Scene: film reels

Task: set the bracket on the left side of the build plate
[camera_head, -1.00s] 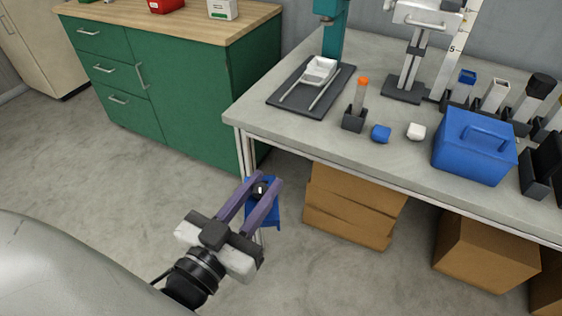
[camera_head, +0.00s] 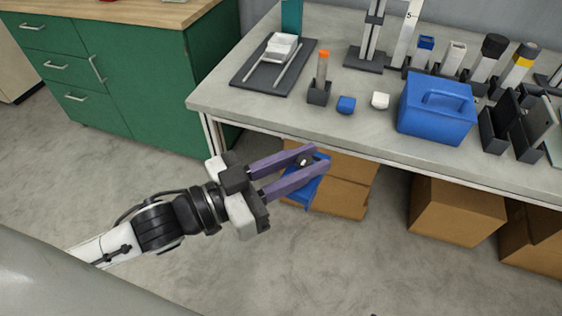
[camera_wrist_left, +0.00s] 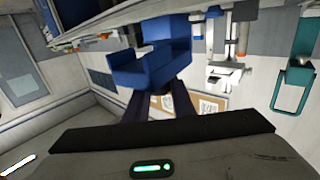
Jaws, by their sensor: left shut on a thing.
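My left gripper (camera_head: 318,158), with purple fingers, is shut on the blue bracket (camera_head: 306,190). The bracket is held in the air in front of the table, and the fingers hide part of it. In the left wrist view the bracket (camera_wrist_left: 150,65) shows as a blue angled piece beyond the fingertips. A dark flat plate (camera_head: 253,80) lies on the table at the left, below a teal column; I cannot tell for sure that it is the build plate. A white tray and two thin light rods lie on it. My right gripper is not in view.
The grey table (camera_head: 215,97) has its front edge beyond my gripper. Cardboard boxes (camera_head: 455,210) stand underneath.

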